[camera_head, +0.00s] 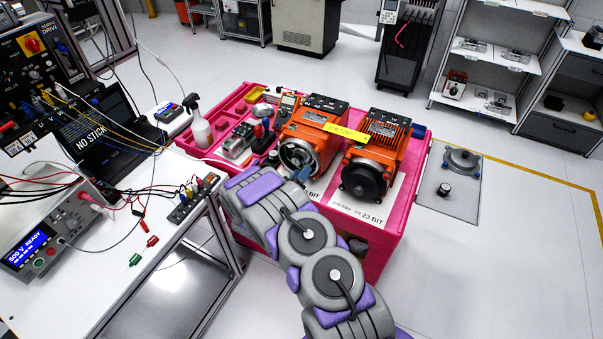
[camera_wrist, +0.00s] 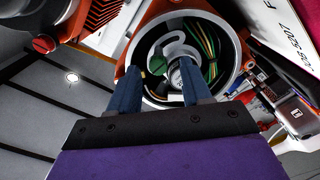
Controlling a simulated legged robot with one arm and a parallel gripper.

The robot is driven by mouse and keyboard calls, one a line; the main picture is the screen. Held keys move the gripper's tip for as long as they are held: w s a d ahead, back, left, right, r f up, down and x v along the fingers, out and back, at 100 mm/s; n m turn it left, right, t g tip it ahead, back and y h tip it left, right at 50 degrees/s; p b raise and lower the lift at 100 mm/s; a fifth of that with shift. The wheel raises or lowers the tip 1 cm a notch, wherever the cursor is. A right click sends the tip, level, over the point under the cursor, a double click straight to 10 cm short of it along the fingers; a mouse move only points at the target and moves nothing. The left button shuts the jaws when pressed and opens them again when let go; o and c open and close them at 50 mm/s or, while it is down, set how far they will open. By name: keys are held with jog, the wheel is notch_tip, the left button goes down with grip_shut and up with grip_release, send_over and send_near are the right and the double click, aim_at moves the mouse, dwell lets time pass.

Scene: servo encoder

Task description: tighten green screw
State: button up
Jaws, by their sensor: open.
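Two orange servo motors sit on the pink cart (camera_head: 392,235) in the head view. The left motor (camera_head: 322,125) has an open round rear housing (camera_head: 299,158); the right motor (camera_head: 378,150) has a dark round cover. In the wrist view the open housing (camera_wrist: 240,55) shows a grey curved part, coloured wires and a small green piece (camera_wrist: 156,65). I cannot tell whether this piece is the green screw. My gripper (camera_wrist: 160,70) is open, with its two blue fingers apart in front of the housing. Nothing shows held between them. My arm hides part of the cart.
A spray bottle (camera_head: 200,125) and small tools stand left of the left motor. A workbench (camera_head: 95,275) with a power supply (camera_head: 60,230) and cables lies at the left.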

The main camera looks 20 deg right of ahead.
jog(key=shift+w+d, duration=0.35)
jog(key=shift+d, duration=0.05)
jog(key=shift+c, duration=0.5)
grip_shut()
